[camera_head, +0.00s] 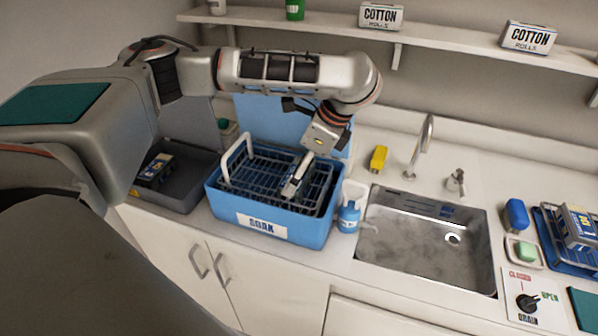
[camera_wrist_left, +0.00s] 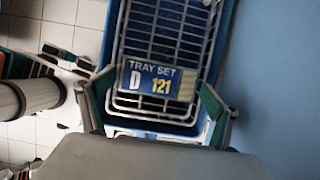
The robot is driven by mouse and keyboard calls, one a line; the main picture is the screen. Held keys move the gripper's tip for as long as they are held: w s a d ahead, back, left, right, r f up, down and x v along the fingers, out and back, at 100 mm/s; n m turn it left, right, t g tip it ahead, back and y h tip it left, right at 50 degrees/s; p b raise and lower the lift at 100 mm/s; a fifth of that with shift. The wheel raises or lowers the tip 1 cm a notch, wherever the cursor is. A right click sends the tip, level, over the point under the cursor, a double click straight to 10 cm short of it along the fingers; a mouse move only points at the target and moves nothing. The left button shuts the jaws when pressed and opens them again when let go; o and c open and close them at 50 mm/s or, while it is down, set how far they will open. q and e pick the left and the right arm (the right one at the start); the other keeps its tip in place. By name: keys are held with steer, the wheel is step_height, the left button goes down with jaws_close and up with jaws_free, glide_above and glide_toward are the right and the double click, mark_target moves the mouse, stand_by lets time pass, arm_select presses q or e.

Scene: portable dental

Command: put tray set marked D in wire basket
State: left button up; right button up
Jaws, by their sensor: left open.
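The tray set marked D (camera_wrist_left: 150,82), a small block with a blue label reading "TRAY SET D 121", shows in the left wrist view against the wire basket (camera_wrist_left: 165,30). I cannot tell whether it touches the wires. In the head view the grey wire basket (camera_head: 240,172) sits inside the blue SOAK tub (camera_head: 222,206), its white handles upright. My left gripper (camera_head: 293,186) points down over the basket's right half. It is open, its fingers (camera_wrist_left: 150,100) on either side of the tray set, with gaps visible. The tray set is not clearly visible in the head view. My right gripper is out of view.
A grey bin (camera_head: 185,196) left of the tub holds another dark pack (camera_head: 155,170). A yellow block (camera_head: 378,158) lies behind. Another labelled pack (camera_head: 577,226) rests on a blue rack at right.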

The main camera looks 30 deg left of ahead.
arm_select(q)
steer(key=v, duration=0.6)
steer(key=shift+d+r, duration=0.25)
steer(key=shift+r, duration=0.1)
stand_by(0.3)
